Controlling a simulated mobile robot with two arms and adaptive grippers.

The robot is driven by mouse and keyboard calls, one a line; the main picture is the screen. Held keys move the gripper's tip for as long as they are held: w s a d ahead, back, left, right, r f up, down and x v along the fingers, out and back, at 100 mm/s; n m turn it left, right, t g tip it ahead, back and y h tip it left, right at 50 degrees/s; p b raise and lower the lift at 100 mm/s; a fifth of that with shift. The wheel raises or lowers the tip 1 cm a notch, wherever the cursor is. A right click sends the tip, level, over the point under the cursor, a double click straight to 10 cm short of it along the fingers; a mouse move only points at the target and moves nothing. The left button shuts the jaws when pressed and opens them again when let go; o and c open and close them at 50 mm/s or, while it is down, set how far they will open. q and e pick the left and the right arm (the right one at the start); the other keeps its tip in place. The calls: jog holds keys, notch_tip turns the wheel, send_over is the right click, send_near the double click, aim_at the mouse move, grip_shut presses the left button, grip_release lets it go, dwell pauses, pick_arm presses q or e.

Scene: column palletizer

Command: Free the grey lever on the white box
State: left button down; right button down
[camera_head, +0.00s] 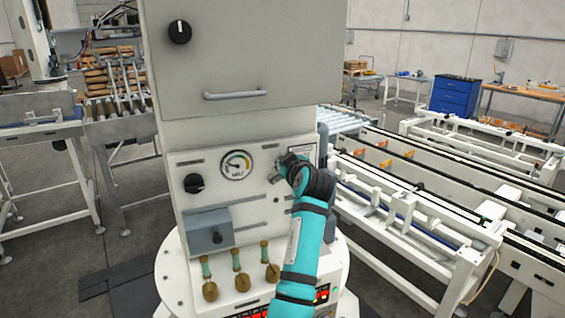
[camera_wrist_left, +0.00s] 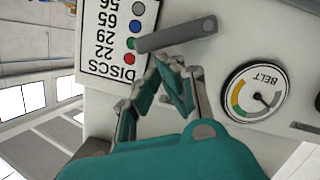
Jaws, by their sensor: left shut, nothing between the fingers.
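The white box (camera_head: 184,150) is an upright cabinet panel with a BELT gauge (camera_head: 236,165), which also shows in the left wrist view (camera_wrist_left: 255,92). In the left wrist view, the grey lever (camera_wrist_left: 172,36) is a slanted bar between the gauge and a DISCS label (camera_wrist_left: 118,35), partly over the label's edge. My left gripper (camera_wrist_left: 178,72) is shut and empty, its fingertips just below the lever in that picture; I cannot tell whether they touch it. In the head view, my left gripper (camera_head: 280,170) is at the panel, largely hiding the lever. My right gripper is not in view.
A handle (camera_head: 235,95) juts from the upper cabinet. White conveyor rails (camera_head: 410,200) stand to the right.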

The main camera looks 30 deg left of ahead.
pick_arm(q)
jog(key=shift+w+d+m, duration=0.1)
jog(key=shift+m, duration=0.2)
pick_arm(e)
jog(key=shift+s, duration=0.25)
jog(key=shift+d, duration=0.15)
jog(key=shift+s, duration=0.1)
